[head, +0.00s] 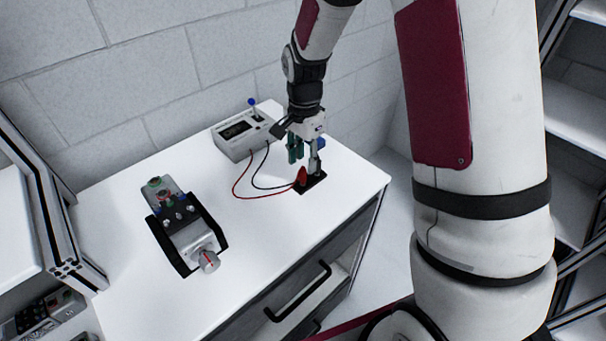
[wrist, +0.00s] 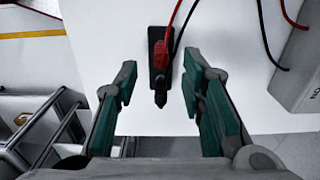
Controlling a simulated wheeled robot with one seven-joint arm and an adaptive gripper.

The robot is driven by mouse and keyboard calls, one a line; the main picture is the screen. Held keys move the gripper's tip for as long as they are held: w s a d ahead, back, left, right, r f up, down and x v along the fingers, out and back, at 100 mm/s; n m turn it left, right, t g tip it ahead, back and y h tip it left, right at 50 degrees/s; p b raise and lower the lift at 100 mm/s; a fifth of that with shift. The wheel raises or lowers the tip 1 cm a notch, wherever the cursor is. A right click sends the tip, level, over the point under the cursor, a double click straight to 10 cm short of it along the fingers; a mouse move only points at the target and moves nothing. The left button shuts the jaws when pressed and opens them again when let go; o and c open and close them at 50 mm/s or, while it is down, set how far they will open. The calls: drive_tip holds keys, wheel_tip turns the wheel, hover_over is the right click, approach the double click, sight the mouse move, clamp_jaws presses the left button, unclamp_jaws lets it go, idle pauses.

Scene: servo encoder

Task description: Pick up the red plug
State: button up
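The red plug (head: 301,175) stands on a small black holder (head: 314,184) near the right end of the white cabinet top, with a red wire running from it. In the wrist view the red plug (wrist: 160,55) sits on the black holder (wrist: 152,80), beside a black plug (wrist: 161,96). My gripper (head: 305,155) is just above the holder. In the wrist view my gripper (wrist: 158,82) is open and empty, its green-padded fingers apart on either side of the holder's near end. The red plug lies a little beyond the fingertips in that view.
A grey meter box (head: 236,140) with red and black wires stands behind, near the wall. A servo device (head: 185,225) in a black cradle sits at left. The cabinet's right edge (head: 385,185) is close to the holder.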

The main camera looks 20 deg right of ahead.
sight(303, 170)
drive_tip(key=shift+a+f+p, duration=0.15)
drive_tip(key=shift+f+p, duration=0.25)
drive_tip(key=shift+f, duration=1.9)
clamp_jaws()
